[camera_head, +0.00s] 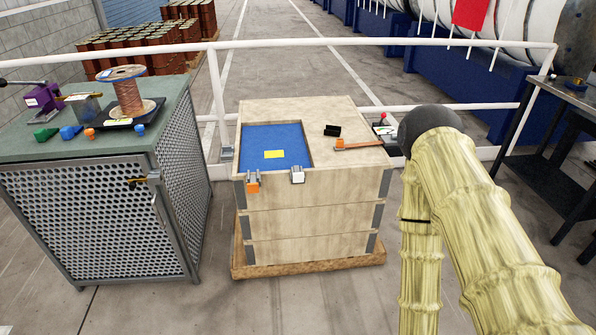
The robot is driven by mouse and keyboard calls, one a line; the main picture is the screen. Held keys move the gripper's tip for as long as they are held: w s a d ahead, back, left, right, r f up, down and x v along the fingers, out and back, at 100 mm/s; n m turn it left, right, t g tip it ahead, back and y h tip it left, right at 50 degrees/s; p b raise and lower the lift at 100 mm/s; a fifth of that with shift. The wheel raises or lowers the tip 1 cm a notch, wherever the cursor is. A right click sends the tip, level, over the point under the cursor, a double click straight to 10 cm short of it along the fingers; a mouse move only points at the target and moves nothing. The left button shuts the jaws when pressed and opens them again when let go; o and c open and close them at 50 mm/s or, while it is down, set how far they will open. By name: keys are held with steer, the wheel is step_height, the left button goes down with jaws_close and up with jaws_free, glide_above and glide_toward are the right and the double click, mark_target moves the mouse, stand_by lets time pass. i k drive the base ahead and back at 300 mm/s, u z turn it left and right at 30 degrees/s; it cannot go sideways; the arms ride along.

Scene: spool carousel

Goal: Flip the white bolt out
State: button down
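The white bolt (297,175) is a small white block with grey metal fittings on the front top edge of the wooden crate (345,195), at the right front of a blue recessed panel (262,146). An orange bolt (253,184) of similar kind sits to its left on the same edge. Which way the white bolt is turned is too small to tell. My arm, in a yellowish sleeve with a dark rounded joint, stands to the right of the crate. My gripper does not show, and nothing touches the white bolt.
An orange-handled hammer (357,143) and a black object (332,130) lie on the crate top. A green-topped bench (78,148) with a copper wire spool (126,92) stands left. A white railing (390,41) runs behind; a dark table (565,130) is right.

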mark_target(298, 176)
steer(key=u, duration=1.2)
steer(key=i, duration=0.6)
steer(key=z, duration=0.55)
